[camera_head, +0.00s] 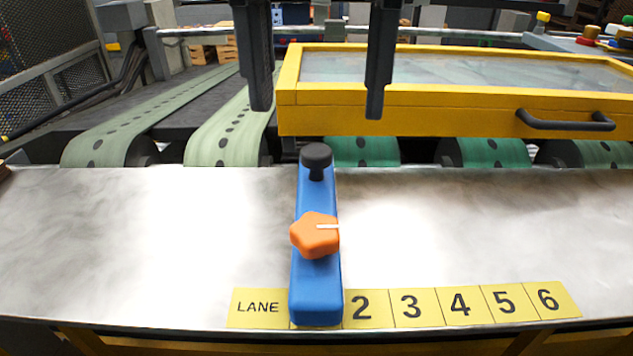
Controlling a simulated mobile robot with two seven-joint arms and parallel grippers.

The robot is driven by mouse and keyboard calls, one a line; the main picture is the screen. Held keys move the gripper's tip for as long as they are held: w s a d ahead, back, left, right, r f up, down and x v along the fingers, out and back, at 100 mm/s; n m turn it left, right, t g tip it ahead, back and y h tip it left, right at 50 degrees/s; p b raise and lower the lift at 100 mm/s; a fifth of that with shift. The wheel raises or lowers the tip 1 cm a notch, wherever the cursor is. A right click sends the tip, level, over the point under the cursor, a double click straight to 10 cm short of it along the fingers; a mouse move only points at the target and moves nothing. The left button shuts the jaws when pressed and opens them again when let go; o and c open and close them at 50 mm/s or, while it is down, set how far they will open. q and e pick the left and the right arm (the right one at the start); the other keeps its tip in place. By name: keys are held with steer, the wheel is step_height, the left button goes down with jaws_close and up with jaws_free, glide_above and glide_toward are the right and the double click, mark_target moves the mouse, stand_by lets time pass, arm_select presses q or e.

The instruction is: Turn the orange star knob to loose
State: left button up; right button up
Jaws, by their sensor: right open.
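The orange star knob (315,236) sits on top of a blue bar (318,290) that lies lengthwise on the metal table. A white line on the knob points to the right. A black round knob (317,158) stands at the bar's far end. My right gripper (318,112) is open and empty, its two dark fingers hanging down from the top edge. In the picture it is above the black knob and well above the orange knob, touching neither. My left gripper is out of view.
A yellow lane strip (411,308) numbered 2 to 6 runs along the table's front edge; the bar covers part of it. A yellow-framed cover (400,122) with a black handle (566,121) stands behind. Perforated green belts (232,132) run back. The metal table (130,240) is clear either side.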

mark_target(317, 225)
steer(key=f, duration=1.2)
steer(key=shift+s+f, duration=0.2)
steer(key=shift+f, duration=0.05)
steer(key=c, duration=1.1)
